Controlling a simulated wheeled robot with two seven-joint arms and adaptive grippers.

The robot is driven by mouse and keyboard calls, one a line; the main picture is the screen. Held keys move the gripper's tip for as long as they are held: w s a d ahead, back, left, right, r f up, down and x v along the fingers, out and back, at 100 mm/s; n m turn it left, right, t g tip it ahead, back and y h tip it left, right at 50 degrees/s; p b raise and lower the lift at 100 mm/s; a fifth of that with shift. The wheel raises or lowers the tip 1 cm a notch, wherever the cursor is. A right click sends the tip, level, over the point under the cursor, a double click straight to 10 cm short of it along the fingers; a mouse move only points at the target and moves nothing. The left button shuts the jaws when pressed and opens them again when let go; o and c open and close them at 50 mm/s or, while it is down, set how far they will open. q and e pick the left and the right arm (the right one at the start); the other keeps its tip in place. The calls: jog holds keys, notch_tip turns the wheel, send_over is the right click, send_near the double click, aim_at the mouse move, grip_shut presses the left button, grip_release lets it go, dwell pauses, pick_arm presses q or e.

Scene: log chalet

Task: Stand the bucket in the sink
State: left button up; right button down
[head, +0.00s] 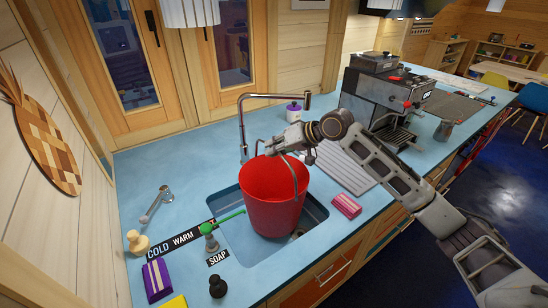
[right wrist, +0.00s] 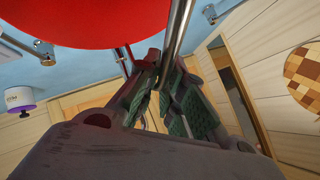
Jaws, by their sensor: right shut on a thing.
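The red bucket (head: 270,200) stands upright within the opening of the sink (head: 230,238), its rim above the counter. I cannot tell whether its base touches the sink floor. My right gripper (head: 292,147) is shut on the bucket's raised metal handle (head: 293,175), above the rim. In the right wrist view, the fingers (right wrist: 163,92) close around the handle (right wrist: 178,28), with the red bucket (right wrist: 85,22) beside it. My left gripper is not in view.
A tall faucet (head: 241,125) rises behind the bucket. A pink sponge (head: 346,205) lies right of the sink; a soap dispenser (head: 209,238) with a green spout stands left. A coffee machine (head: 378,105) stands at the back right.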

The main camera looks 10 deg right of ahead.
jog(key=shift+f, duration=1.8)
jog(key=c, duration=1.5)
grip_release()
jog(key=shift+f, duration=0.1)
jog(key=shift+d, duration=0.1)
jog(key=shift+b+v, duration=0.55)
jog(key=shift+v, duration=5.45)
